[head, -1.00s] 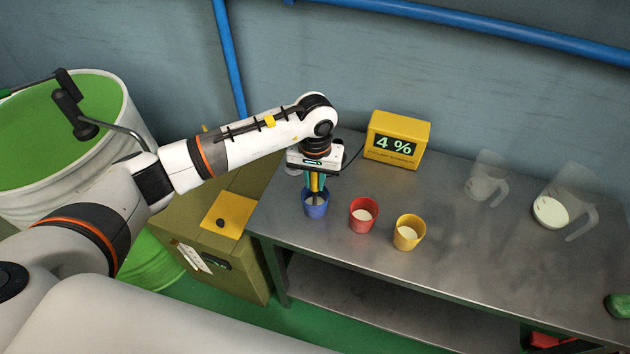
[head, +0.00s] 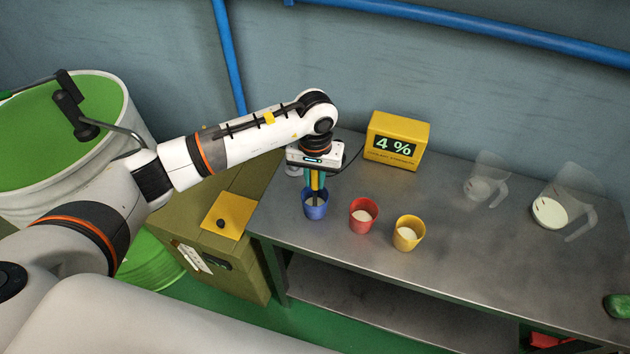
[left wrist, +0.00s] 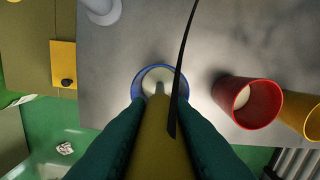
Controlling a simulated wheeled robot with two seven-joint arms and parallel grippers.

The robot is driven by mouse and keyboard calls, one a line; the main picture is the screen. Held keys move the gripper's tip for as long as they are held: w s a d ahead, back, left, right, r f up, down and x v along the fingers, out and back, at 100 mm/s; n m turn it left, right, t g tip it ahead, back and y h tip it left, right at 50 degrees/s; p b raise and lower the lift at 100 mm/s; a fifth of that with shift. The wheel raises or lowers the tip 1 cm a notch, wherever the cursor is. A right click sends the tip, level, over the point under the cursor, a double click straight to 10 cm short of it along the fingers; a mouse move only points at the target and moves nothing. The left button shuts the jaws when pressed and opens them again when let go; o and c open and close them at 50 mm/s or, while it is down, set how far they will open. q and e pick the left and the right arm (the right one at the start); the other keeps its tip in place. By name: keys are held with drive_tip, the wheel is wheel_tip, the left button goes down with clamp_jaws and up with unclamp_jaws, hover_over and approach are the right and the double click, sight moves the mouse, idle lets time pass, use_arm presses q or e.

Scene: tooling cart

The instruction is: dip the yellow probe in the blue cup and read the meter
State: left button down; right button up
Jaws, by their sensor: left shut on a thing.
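My left gripper (head: 315,187) is shut on the yellow probe (head: 314,181) and holds it upright over the blue cup (head: 316,211). In the left wrist view the yellow probe (left wrist: 160,140) runs down between the teal fingers, with its grey tip inside the blue cup (left wrist: 137,88). The cup holds a pale liquid; I cannot tell how deep the tip sits. The yellow meter (head: 397,140) stands behind on the bench and its display reads "4 %". A dark cable runs from the probe side to the meter. My right gripper is not in view.
A red cup (head: 363,216) and a yellow cup (head: 408,233), both with pale contents, stand right of the blue cup on the metal bench (head: 480,255). Two clear jugs stand further right, one (head: 487,178) left of the other (head: 565,200). An olive case (head: 245,262) stands left of the bench.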

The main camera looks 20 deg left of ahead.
use_arm(q)
drive_tip(key=shift+r+p, duration=1.5)
drive_tip(key=shift+r, duration=3.25)
